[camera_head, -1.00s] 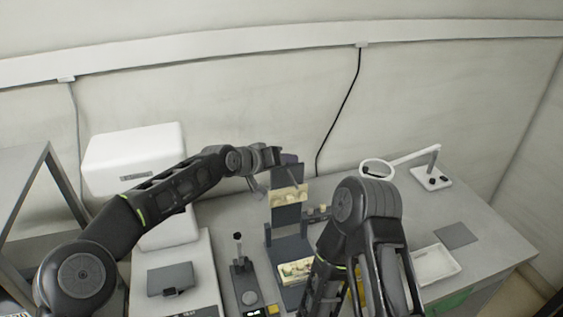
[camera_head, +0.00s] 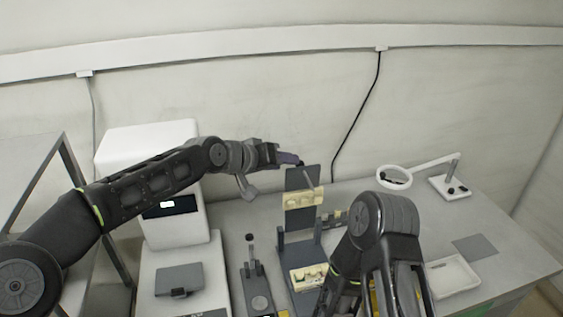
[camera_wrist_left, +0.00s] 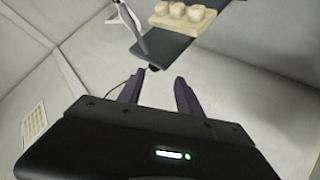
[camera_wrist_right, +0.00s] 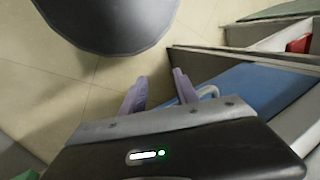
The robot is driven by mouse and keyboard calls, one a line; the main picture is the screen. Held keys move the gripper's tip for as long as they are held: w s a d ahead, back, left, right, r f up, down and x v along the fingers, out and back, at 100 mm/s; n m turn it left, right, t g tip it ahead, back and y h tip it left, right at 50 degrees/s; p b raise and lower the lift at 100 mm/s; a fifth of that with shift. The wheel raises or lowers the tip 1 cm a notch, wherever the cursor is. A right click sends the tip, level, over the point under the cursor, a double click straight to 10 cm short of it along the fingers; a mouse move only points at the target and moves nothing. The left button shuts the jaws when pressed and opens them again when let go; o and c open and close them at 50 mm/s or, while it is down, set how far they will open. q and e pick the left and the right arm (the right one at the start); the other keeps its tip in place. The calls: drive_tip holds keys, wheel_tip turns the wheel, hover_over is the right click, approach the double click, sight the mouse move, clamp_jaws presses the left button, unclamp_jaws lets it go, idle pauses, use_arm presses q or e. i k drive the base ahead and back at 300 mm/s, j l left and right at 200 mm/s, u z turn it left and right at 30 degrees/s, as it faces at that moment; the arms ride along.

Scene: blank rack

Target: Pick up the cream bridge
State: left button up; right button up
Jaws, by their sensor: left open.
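A cream piece with rounded tooth-like bumps (camera_head: 304,198) sits on the upper part of an upright dark rack (camera_head: 303,178); it also shows in the left wrist view (camera_wrist_left: 183,16). A second cream piece (camera_head: 308,275) with darker marks sits low on the rack. I cannot tell for certain which is the cream bridge. My left gripper (camera_head: 294,159) is open and empty, beside the rack's top left; its fingers (camera_wrist_left: 158,80) point toward the rack's edge, apart from the upper piece. My right gripper (camera_wrist_right: 160,76) is open and empty over the floor; my right arm hides its fingers in the head view.
A device with a lever (camera_head: 253,278) stands left of the rack. A white machine (camera_head: 150,150) is farther left. A ring lamp (camera_head: 394,177) and a white tray (camera_head: 453,277) are at right. My right arm covers part of the table right of the rack.

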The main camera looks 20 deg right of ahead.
sight(300, 273)
drive_tip(key=k+j, duration=0.25)
drive_tip(key=k, duration=0.2)
drive_tip(key=k+j, duration=0.25)
drive_tip(key=k, duration=0.25)
